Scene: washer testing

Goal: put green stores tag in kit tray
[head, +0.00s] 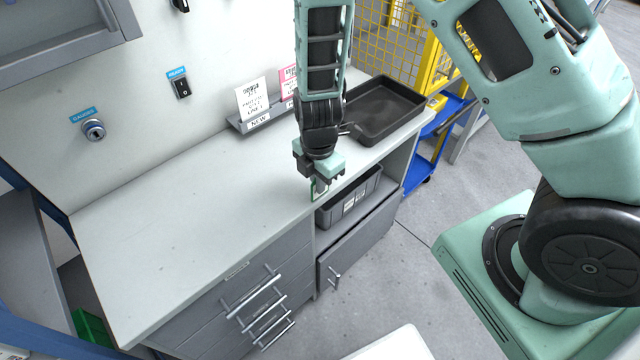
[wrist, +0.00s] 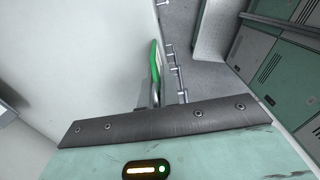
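The green stores tag (head: 313,190) is at the tips of my gripper (head: 321,184), near the front edge of the counter. In the wrist view the tag (wrist: 154,62) shows nearly edge-on, green with a pale face, between the narrow fingers (wrist: 152,98). My gripper appears shut on it. Whether the tag touches the counter is hard to tell. A black, shallow tray (head: 384,112), which looks like the kit tray, lies on the counter's right end, behind and right of my gripper. Its visible floor is empty; my arm hides part of its left side.
The counter (head: 190,220) is clear to the left. A grey rack (head: 262,114) with white and pink cards stands at the wall. A grey bin (head: 350,203) sits in the open shelf below. A yellow mesh cage (head: 385,35) and blue cart (head: 425,150) are beyond the right end.

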